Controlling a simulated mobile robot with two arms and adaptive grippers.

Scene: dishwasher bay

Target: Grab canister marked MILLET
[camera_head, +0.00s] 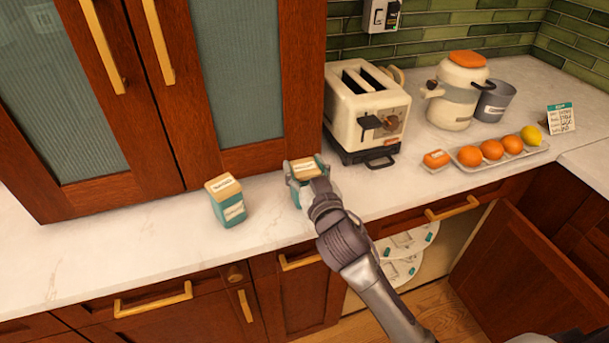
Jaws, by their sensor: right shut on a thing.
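Two alike canisters with teal bodies, tan lids and white labels are on the white counter. One canister (227,202) stands alone at the left, in front of the cabinet. The other canister (303,168) is at the right, between the cabinet and the toaster. My right gripper (307,180) is shut around this right canister, with its fingers on either side. The gripper hides much of its front. The label words are too small to read, so I cannot tell which one says MILLET. My left gripper is not in view.
A cream toaster (367,108) stands close behind and right of the gripped canister. Farther right are a cream jar (457,92), a grey pot (495,101) and a tray (473,165) of fruit. A lower cabinet door (530,268) hangs open. The counter at the left is clear.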

